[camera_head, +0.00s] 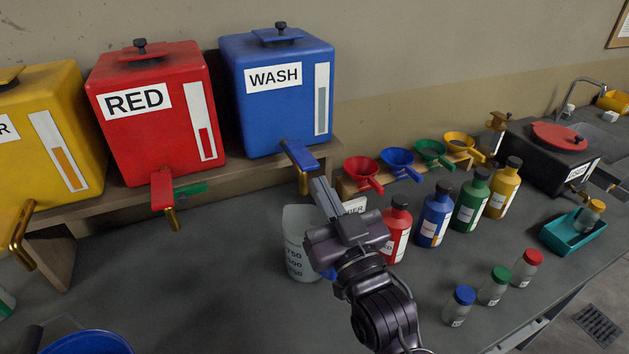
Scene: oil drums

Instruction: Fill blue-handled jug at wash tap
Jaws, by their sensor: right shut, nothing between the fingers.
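The blue WASH tank (277,95) stands on a wooden shelf at the back. Its tap (300,165) has a blue lever and a brass spout pointing down. A clear jug (298,245) with volume marks stands on the grey counter below the tap. My right gripper and wrist hide its right side; a bit of blue shows there, probably its handle. My right gripper (323,192) is shut and empty, its fingers pointing up toward the tap, just below the lever. I cannot tell whether it touches the lever. The liquid level inside the jug is unclear. My left gripper is not in view.
Red (155,115) and yellow (55,130) tanks stand left of the WASH tank. Colored bottles (436,215), funnels (398,162) and small jars (493,285) stand to the right. A teal tray (562,236) and black box lie farther right.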

